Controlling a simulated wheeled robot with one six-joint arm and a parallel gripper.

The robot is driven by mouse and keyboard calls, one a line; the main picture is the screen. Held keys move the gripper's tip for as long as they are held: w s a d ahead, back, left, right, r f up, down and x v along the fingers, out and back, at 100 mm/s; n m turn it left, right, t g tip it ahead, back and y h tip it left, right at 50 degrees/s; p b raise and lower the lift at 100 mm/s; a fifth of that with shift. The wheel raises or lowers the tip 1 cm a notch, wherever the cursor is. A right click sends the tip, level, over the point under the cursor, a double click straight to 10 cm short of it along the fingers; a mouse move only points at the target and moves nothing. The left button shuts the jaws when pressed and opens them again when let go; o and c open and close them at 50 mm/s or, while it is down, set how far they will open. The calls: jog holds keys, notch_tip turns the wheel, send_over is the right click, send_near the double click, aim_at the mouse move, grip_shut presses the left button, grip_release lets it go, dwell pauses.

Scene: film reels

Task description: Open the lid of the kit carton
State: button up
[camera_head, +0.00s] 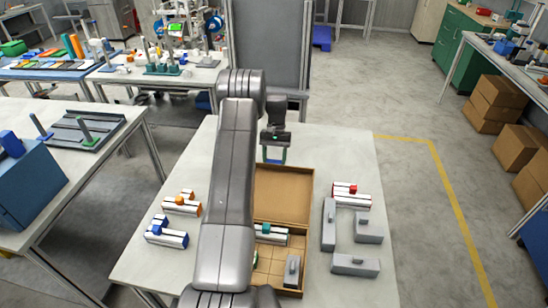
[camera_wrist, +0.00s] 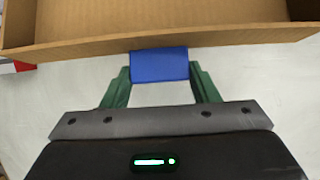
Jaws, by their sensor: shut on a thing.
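The brown kit carton (camera_head: 299,242) stands on the white table, partly hidden behind my arm. Its lid (camera_head: 285,188) is swung back on the far side, so the inside of the carton shows. My gripper (camera_head: 274,158) is at the far edge of the lid. In the wrist view, the green fingers of my gripper (camera_wrist: 160,82) are shut on a blue tab (camera_wrist: 160,65) at the lid's edge (camera_wrist: 90,46). Inside the carton are a silver part with a teal knob (camera_head: 270,231) and a grey block with a handle (camera_head: 292,270).
Silver parts with orange (camera_head: 182,205) and blue (camera_head: 167,235) knobs lie left of the carton. A red-knobbed part (camera_head: 351,196) and several grey blocks (camera_head: 355,265) lie to its right. The table's far right is clear. A dark panel (camera_head: 268,45) stands behind the table.

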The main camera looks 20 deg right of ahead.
jog(key=shift+w+d+r, duration=0.1)
jog(key=shift+w, duration=0.05)
jog(key=o, duration=1.4)
jog(key=b+v, duration=0.2)
jog(key=v, duration=1.1)
jog(key=shift+r+b, duration=0.3)
jog(key=shift+b, duration=0.1)
jog(key=shift+d, duration=0.1)
